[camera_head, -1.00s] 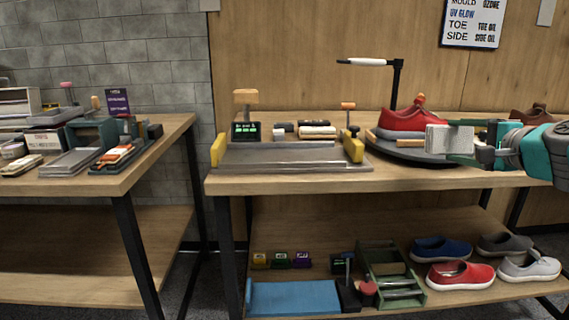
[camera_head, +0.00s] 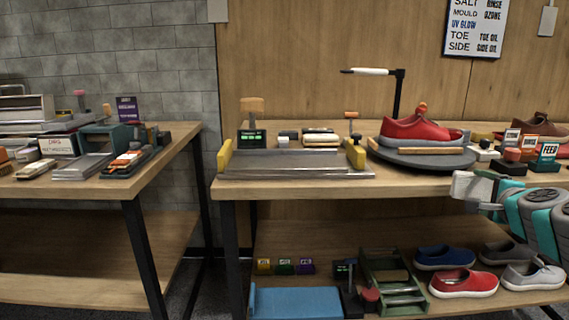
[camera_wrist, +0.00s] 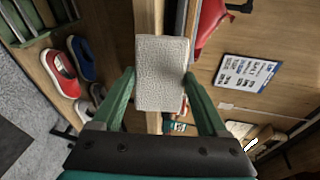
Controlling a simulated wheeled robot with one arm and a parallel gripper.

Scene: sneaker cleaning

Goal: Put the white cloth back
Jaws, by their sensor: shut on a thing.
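My gripper (camera_wrist: 158,90) is shut on the white cloth (camera_wrist: 161,72), a flat pale textured block between its two green fingers in the wrist view. In the head view the cloth (camera_head: 472,186) is at the right, in front of the table's front edge, and shows lower than the tabletop. My arm reaches in from the right edge of the picture. The fingers are mostly hidden behind the cloth in the head view.
A red sneaker (camera_head: 420,128) sits on a dark round turntable (camera_head: 400,159). A grey tray (camera_head: 290,162) with yellow ends is to its left. Several shoes and a green rack (camera_head: 400,299) stand on the lower shelf. A second table (camera_head: 165,160) is at the left.

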